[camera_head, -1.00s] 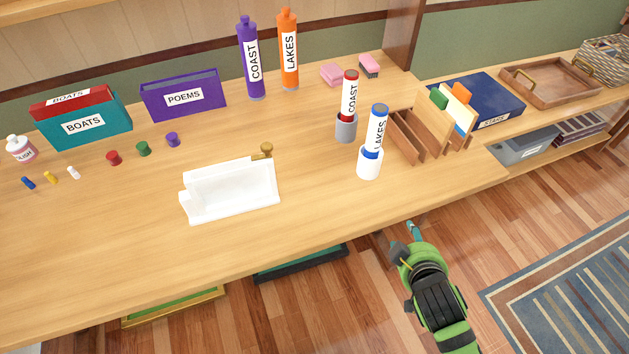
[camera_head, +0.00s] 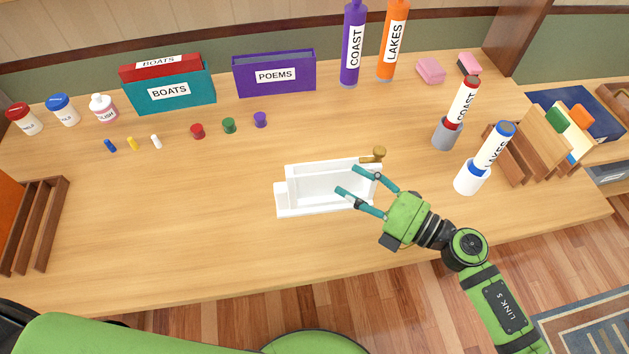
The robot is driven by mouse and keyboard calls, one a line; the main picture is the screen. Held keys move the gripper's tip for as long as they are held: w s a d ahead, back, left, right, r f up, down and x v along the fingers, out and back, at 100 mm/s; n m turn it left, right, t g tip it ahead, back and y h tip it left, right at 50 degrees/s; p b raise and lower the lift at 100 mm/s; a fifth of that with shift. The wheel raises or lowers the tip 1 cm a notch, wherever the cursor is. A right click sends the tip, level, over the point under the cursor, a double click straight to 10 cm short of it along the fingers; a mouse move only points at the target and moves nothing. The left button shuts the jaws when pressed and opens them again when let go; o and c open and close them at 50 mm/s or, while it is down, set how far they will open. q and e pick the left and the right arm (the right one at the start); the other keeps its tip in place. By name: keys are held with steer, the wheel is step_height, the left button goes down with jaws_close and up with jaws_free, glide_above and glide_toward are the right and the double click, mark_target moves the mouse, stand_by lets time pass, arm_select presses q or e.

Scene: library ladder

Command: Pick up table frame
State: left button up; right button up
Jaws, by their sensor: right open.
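My left gripper is not in view.
Small coloured pegs and spools (camera_head: 198,131) lie behind the white piece. Labelled tubes in a grey holder (camera_head: 447,133) and a white holder (camera_head: 471,177) stand to the right, beside a wooden divider rack (camera_head: 540,140).

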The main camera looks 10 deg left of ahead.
mark_target(335, 173)
steer(key=x, duration=0.2)
steer(key=p+x, duration=0.1)
steer(key=x, duration=0.1)
steer(key=shift+w+r, duration=0.1)
steer(key=shift+w, duration=0.35)
steer(key=shift+w+a, duration=0.15)
steer(key=shift+a, duration=0.2)
jaws_close()
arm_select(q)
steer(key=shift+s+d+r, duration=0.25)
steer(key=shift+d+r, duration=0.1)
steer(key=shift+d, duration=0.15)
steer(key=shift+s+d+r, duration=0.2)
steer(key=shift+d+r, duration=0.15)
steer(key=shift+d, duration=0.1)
